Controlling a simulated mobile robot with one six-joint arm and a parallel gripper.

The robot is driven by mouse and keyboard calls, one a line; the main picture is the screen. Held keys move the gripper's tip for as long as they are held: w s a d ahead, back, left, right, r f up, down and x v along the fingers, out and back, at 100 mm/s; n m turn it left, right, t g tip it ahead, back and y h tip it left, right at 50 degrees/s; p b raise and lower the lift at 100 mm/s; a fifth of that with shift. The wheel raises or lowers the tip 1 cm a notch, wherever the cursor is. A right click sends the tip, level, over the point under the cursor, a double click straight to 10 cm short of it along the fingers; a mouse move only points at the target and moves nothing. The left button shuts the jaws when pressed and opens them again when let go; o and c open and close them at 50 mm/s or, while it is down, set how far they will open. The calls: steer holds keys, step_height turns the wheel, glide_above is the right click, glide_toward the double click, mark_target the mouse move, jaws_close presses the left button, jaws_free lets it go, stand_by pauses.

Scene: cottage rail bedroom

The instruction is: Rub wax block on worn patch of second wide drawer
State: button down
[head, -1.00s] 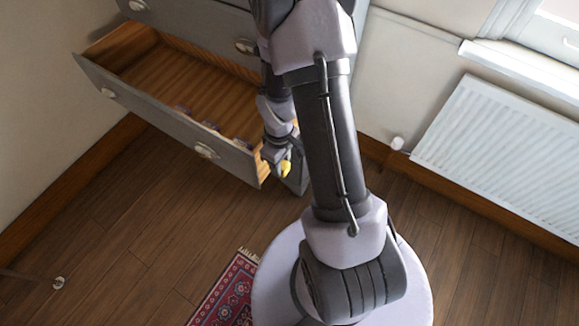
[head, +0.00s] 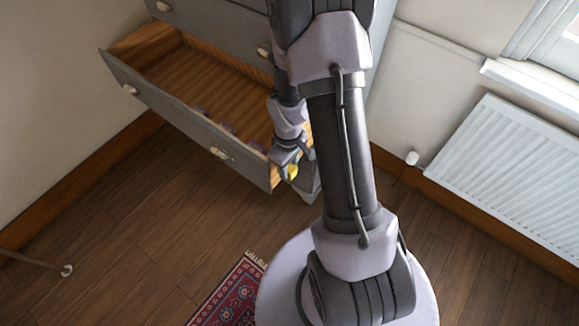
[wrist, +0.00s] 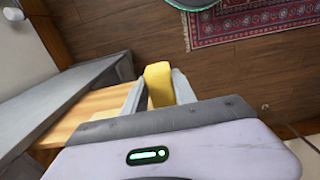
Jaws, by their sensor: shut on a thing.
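My gripper (head: 289,172) is shut on a yellow wax block (wrist: 159,85), which sticks out between the two fingers in the wrist view. In the head view only a small yellow bit of the block shows. The gripper is at the right end of the open wide drawer (head: 180,122), close by its wooden side (wrist: 90,108). I cannot tell whether the block touches the wood. The drawer has a grey front and a bare wooden inside. The worn patch cannot be made out.
Several small purplish things (head: 228,128) lie in the drawer near its front. A patterned red rug (head: 232,292) lies on the wooden floor. A white radiator (head: 500,165) is on the right wall. The floor before the drawer is clear.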

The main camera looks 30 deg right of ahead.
steer(key=shift+w+a, duration=0.25)
steer(key=shift+w, duration=0.5)
steer(key=shift+w+d+p, duration=0.55)
steer(key=shift+w+d, duration=0.8)
steer(key=shift+d, duration=2.15)
steer(key=shift+s+a+b, duration=0.2)
steer(key=shift+s+a, duration=0.25)
steer(key=shift+a, duration=0.75)
steer(key=shift+s+a+b, duration=0.2)
steer(key=shift+s+a, duration=0.2)
steer(key=shift+a, duration=0.75)
steer(key=shift+s+a+b, duration=0.2)
steer(key=shift+s+a, duration=0.25)
steer(key=shift+a, duration=0.75)
steer(key=s+d, duration=0.2)
steer(key=s, duration=0.5)
steer(key=shift+s+d+b, duration=0.3)
steer(key=shift+d+b, duration=0.05)
steer(key=shift+d, duration=0.05)
